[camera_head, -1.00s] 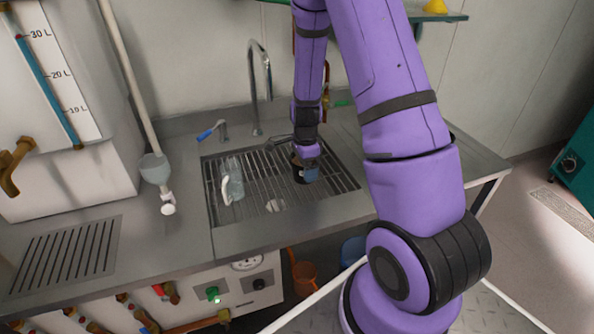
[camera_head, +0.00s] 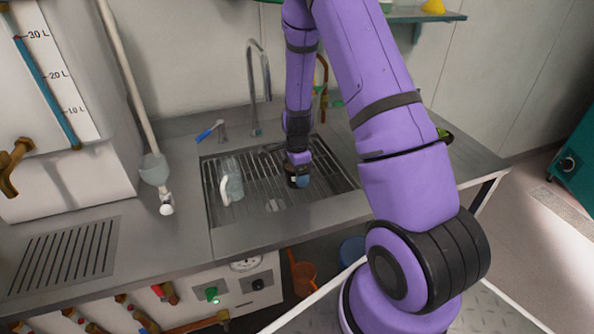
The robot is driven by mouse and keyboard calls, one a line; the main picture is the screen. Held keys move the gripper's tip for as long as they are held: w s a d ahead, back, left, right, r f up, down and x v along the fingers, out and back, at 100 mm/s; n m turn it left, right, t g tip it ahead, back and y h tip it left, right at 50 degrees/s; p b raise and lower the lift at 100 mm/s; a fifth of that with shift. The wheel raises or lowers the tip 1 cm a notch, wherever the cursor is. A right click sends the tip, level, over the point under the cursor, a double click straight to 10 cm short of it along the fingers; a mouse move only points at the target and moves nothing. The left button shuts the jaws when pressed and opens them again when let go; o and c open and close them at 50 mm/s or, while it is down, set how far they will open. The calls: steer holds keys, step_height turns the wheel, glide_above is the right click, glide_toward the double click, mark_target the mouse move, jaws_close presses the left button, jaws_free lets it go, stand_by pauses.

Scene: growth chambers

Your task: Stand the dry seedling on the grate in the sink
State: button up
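The sink grate (camera_head: 250,205) of parallel metal bars spans the sink basin in the middle of the counter. My gripper (camera_head: 297,177) points down over the right half of the grate. A small dark pot-like object (camera_head: 291,181) shows at its fingertips, beside a blue part; it may be the seedling's pot. No leaves can be made out there. I cannot tell whether the fingers are closed on it or whether it touches the bars.
A clear jug (camera_head: 231,184) with a white handle stands on the left of the grate. A tall faucet (camera_head: 253,90) and a blue-handled tap (camera_head: 212,131) rise behind the sink. The front-left grate bars are clear.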

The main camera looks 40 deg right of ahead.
steer(key=o, duration=0.7)
steer(key=shift+o, duration=0.2)
step_height(320, 180, up, 13)
steer(key=shift+f, duration=0.2)
steer(key=s+a+r+n+t, duration=0.1)
steer(key=s+a+r+n, duration=0.35)
steer(key=r, duration=0.45)
steer(key=s+a+r+n+t, duration=0.2)
steer(key=s+a+r+n, duration=0.25)
steer(key=r, duration=0.55)
steer(key=s+a+r+n, duration=0.1)
steer(key=s+r+n, duration=0.2)
steer(key=s, duration=0.3)
steer(key=s+a+r+n+t, duration=0.1)
steer(key=s+r+n, duration=0.1)
steer(key=s+n, duration=0.3)
steer(key=s+a+r+n+t, duration=0.1)
steer(key=s+a+r+n, duration=0.1)
steer(key=s, duration=0.4)
steer(key=shift+s+r+n, duration=0.3)
steer(key=shift+r+n, duration=0.55)
steer(key=shift+n, duration=0.25)
